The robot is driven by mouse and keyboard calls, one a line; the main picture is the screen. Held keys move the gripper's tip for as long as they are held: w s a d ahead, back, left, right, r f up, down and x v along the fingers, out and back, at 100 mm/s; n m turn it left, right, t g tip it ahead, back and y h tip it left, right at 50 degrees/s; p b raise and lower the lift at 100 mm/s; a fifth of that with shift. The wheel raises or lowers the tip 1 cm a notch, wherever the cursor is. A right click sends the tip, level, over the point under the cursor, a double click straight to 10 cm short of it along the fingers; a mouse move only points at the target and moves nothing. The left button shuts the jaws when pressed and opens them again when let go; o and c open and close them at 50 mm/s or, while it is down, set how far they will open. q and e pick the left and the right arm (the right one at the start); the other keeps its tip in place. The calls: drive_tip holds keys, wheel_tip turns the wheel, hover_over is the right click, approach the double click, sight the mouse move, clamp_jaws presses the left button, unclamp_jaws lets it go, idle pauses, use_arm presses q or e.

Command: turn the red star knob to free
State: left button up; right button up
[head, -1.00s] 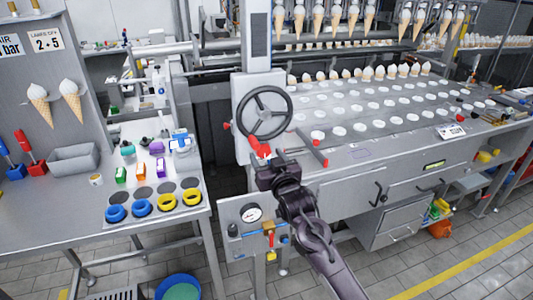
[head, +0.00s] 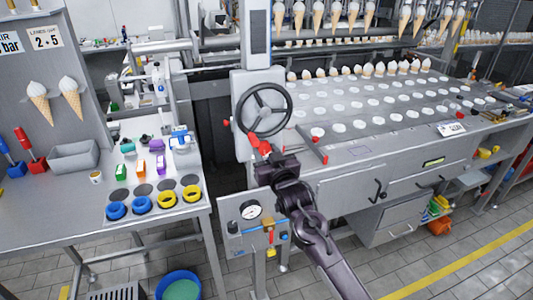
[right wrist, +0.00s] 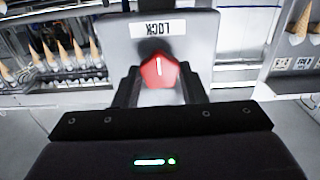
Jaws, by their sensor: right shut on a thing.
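The red star knob (right wrist: 158,72) sits on a grey plate with an upside-down LOCK label (right wrist: 159,28) in the right wrist view. A white line on the knob points toward that label. My right gripper (right wrist: 159,92) has a finger on each side of the knob and is shut on it. In the head view the right gripper (head: 262,155) is just below the black handwheel (head: 263,108), and red shows at its tips. My left gripper is not in view.
A pressure gauge panel (head: 250,215) is below the gripper. A side table (head: 60,195) with coloured rings stands at left.

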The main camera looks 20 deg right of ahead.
drive_tip(key=n, duration=0.4)
drive_tip(key=shift+p, duration=0.4)
drive_tip(key=n, duration=0.9)
drive_tip(key=shift+p, duration=0.3)
drive_tip(key=shift+n, duration=2.3)
drive_tip(key=o, duration=1)
